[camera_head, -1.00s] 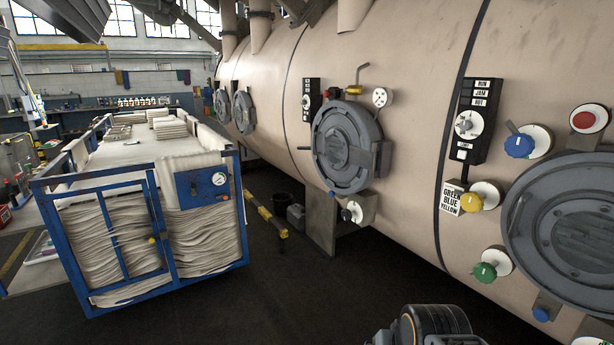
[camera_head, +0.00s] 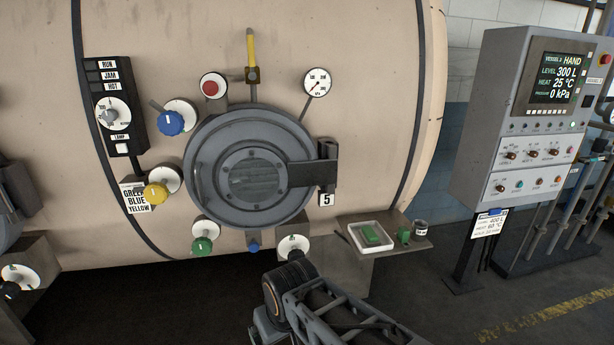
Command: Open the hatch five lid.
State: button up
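The hatch five lid (camera_head: 222,207) is a round grey disc on the cream vessel in the head view. It sits closed against its round flange. A dark hinge or clamp block (camera_head: 327,165) is on its right side, with a white tag reading 5 (camera_head: 327,199) below it. A small blue knob (camera_head: 253,247) sits at the lower rim. Parts of my arm show at the bottom centre, below the hatch. My gripper's fingers cannot be made out in this view.
Blue (camera_head: 170,122), yellow (camera_head: 156,193) and green (camera_head: 202,245) valve knobs stand left of the hatch. A red button (camera_head: 210,87), yellow-handled valve (camera_head: 251,48) and gauge (camera_head: 317,82) are above. A shelf with a tray (camera_head: 352,239) and a control cabinet (camera_head: 500,110) stand right.

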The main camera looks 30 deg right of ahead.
aim_at(233, 136)
jog(key=u, duration=1.05)
jog(key=i, duration=0.45)
jog(key=z, duration=0.25)
